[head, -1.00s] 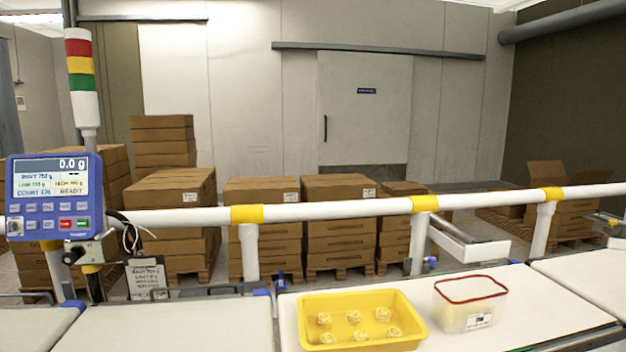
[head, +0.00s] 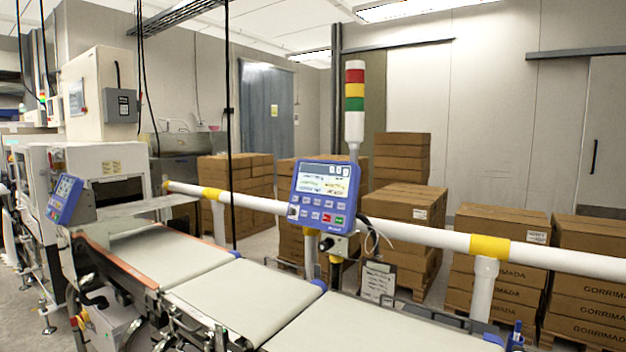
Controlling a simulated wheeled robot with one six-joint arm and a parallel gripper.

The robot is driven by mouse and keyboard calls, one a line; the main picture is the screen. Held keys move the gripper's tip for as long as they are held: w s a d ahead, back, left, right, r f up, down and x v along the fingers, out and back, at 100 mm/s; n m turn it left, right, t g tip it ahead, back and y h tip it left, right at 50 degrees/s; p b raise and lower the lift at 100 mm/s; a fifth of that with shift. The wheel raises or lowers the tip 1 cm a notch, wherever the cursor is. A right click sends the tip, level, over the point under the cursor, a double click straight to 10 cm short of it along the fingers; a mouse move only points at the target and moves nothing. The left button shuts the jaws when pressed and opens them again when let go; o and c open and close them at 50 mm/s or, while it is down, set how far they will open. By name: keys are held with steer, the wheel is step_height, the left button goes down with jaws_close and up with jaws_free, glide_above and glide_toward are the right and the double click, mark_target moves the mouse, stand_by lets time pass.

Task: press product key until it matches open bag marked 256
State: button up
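The blue checkweigher terminal (head: 325,193) stands on a post by the white rail, near the middle of the head view. It has a lit screen (head: 325,181) on top and rows of keys (head: 318,208) below, with a red and a green key at the lower right. The screen's text is too small to read now. A second blue panel (head: 65,198) is on the machine at the far left. No bag marked 256 can be made out. My gripper is not in view.
Belt sections (head: 240,296) run across the front, empty where visible. A white rail with yellow bands (head: 490,247) runs behind them. A red, yellow and green stack light (head: 354,100) stands behind the terminal. Stacked cartons (head: 403,222) fill the floor beyond the rail. A clipboard sheet (head: 377,282) hangs below the terminal.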

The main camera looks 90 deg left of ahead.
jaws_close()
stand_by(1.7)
